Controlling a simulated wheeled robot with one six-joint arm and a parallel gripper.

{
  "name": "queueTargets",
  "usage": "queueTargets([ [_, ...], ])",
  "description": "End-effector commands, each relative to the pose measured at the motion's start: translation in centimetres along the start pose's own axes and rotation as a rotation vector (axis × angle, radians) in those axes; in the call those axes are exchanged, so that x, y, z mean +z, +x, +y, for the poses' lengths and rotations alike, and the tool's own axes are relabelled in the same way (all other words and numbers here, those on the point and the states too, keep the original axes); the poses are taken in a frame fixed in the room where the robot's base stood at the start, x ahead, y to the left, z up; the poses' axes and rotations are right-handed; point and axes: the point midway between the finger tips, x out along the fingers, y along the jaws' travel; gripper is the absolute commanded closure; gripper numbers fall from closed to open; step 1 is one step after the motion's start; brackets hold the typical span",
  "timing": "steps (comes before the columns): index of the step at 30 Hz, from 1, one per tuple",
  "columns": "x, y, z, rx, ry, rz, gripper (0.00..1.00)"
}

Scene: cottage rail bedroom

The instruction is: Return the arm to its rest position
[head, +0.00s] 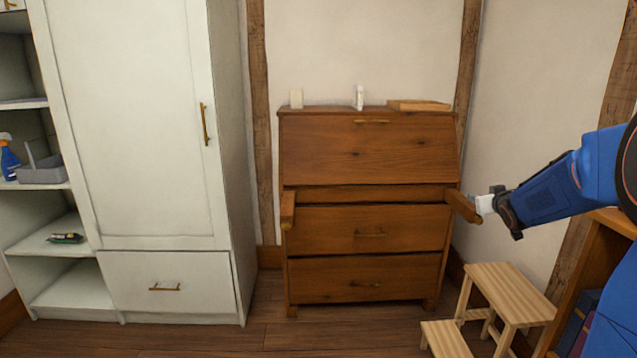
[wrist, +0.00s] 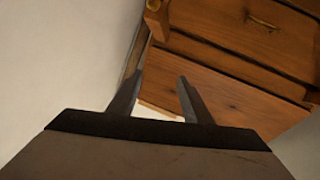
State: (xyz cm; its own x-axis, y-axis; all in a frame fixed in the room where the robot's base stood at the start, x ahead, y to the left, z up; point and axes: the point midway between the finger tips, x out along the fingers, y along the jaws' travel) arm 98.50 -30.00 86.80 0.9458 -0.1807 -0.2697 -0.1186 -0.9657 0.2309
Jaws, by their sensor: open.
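My gripper (wrist: 160,92) is open in the wrist view, with its two dark fingers apart and nothing between them. Its view is tilted, and the wooden bureau (wrist: 235,50) lies beyond the fingers. In the head view my blue arm reaches in from the right edge, and my gripper (head: 482,204) appears at the right side of the bureau (head: 368,152), near its right pull-out support (head: 462,205). I cannot tell whether it touches the support. The bureau's slanted front is up, and both lower drawers look shut.
A white wardrobe (head: 140,130) with open shelves stands left. A small wooden step stool (head: 508,290) stands below my arm. A wooden shelf unit with books (head: 580,310) is at the lower right. A white bottle (head: 359,97) stands on the bureau. Floor shows in front of the bureau.

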Motion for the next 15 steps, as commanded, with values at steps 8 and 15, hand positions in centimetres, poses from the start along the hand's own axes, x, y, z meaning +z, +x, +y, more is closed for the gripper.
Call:
queueTargets([
  [8,1.0,-9.3,-3.9,0.023,0.03,-0.166,0.55],
  [15,3.8,-17.8,-7.3,0.012,0.059,-0.32,0.55],
])
